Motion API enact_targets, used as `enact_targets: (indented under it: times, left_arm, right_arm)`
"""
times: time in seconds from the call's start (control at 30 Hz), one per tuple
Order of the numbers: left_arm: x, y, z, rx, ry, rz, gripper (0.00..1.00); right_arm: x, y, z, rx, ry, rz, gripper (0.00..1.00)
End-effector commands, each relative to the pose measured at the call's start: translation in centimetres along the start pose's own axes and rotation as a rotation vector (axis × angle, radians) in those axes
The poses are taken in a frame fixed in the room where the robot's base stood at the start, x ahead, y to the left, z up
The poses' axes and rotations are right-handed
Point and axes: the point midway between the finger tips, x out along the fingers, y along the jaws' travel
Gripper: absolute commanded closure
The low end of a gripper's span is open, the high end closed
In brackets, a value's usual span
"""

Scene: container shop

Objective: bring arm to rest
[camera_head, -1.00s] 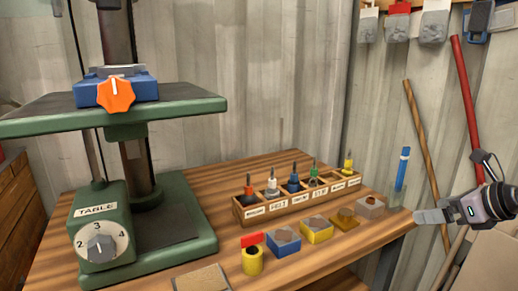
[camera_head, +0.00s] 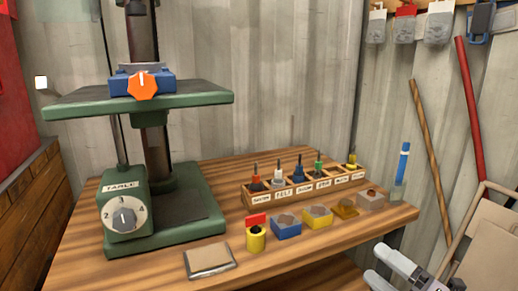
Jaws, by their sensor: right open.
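My right gripper (camera_head: 390,271) is at the bottom right of the head view, in front of the workbench (camera_head: 330,252) and near its right front edge. Its two light grey fingers are apart with nothing between them. The rest of the right arm is cut off by the picture's lower edge. My left gripper and arm are not in view.
A green drill press (camera_head: 180,205) stands on the bench at left. A wooden rack (camera_head: 300,191) of bits has coloured blocks and a yellow cylinder (camera_head: 255,239) before it. A blue-capped tube (camera_head: 401,165) stands at the right corner. Poles (camera_head: 434,147) lean right.

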Motion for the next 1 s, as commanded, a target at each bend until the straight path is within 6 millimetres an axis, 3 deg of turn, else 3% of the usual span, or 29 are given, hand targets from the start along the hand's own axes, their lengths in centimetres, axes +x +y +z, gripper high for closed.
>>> enact_targets:
  times: [0.23,0.37,0.5,0.63,0.7,1.0]
  left_arm:
    - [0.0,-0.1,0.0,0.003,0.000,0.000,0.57]
    - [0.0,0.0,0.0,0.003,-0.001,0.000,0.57]
    - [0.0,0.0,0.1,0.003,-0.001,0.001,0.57]
    - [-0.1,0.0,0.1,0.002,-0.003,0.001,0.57]
    - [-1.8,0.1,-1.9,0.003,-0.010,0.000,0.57]
    - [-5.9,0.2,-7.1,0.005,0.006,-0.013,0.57]
  right_arm:
    - [-4.9,-6.8,-4.1,0.757,-0.389,-0.037,0.06]
    - [-8.5,-11.4,-8.0,1.141,-0.601,-0.132,0.06]
    - [-12.6,-15.4,-14.0,1.517,-0.808,-0.273,0.06]
    - [-16.2,-17.4,-21.0,1.840,-0.979,-0.433,0.06]
    - [-15.4,-14.6,-19.4,1.808,-0.965,-0.413,0.06]
    - [-14.9,-8.7,-17.7,1.781,-0.971,-0.407,0.06]
